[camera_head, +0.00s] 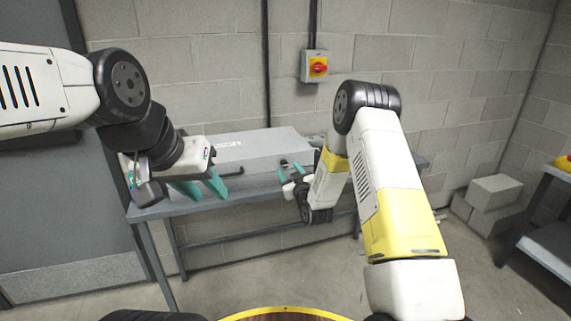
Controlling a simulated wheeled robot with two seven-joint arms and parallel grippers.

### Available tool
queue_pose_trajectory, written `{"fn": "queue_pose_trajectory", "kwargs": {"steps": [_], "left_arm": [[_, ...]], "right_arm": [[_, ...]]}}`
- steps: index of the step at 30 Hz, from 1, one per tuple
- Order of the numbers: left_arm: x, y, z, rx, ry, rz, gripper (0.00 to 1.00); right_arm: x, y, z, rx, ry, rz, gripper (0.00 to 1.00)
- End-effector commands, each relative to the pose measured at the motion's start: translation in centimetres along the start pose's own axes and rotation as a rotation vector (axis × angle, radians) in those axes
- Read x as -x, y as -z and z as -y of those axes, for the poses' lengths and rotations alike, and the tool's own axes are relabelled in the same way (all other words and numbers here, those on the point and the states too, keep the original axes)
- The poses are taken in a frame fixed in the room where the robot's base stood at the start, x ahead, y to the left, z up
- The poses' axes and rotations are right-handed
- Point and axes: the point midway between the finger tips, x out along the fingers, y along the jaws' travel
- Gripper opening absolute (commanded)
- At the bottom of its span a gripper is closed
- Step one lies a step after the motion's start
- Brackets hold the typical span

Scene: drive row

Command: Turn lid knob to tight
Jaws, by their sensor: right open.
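A grey box with a flat lid (262,147) sits on a metal bench against the wall. A small dark part (284,162) at the box's front right may be the lid knob; it is too small to tell how it is turned. My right gripper (291,173) has its teal fingers apart, close to that part; contact cannot be told. My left gripper (200,188) has its teal fingers apart and empty, at the box's front left.
The bench (180,210) has its front edge below both grippers. A red and yellow switch box (315,66) is on the block wall above. Grey blocks (494,195) lie on the floor at the right, near another table (545,248). A grey door (60,210) is at the left.

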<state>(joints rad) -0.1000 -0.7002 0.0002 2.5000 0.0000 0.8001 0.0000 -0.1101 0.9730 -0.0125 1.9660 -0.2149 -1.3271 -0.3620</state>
Motion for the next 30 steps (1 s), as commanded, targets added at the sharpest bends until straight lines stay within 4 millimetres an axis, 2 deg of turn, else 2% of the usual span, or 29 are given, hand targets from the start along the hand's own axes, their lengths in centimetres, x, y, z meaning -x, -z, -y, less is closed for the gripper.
{"fn": "queue_pose_trajectory", "kwargs": {"steps": [3,9,18,20,26,30], "left_arm": [[0.0,0.0,0.0,0.0,0.0,0.0,0.36],[0.0,0.0,0.0,0.0,0.0,0.0,0.36],[0.0,0.0,0.0,0.0,0.0,0.0,0.36],[0.0,0.0,0.0,0.0,0.0,0.0,0.36],[0.0,0.0,0.0,0.0,0.0,0.0,0.36],[0.0,0.0,0.0,0.0,0.0,0.0,0.36]], "right_arm": [[-2.0,0.1,0.0,0.0,-0.001,-0.002,0.48],[-4.0,0.0,0.0,-0.001,-0.001,0.0,0.48],[-4.3,0.0,0.0,-0.001,0.0,0.002,0.48],[-4.3,0.0,0.0,-0.001,0.0,0.002,0.4],[-4.3,0.0,0.0,-0.001,0.0,0.002,0.01],[-4.3,0.0,0.0,-0.002,0.0,0.002,0.0]]}}
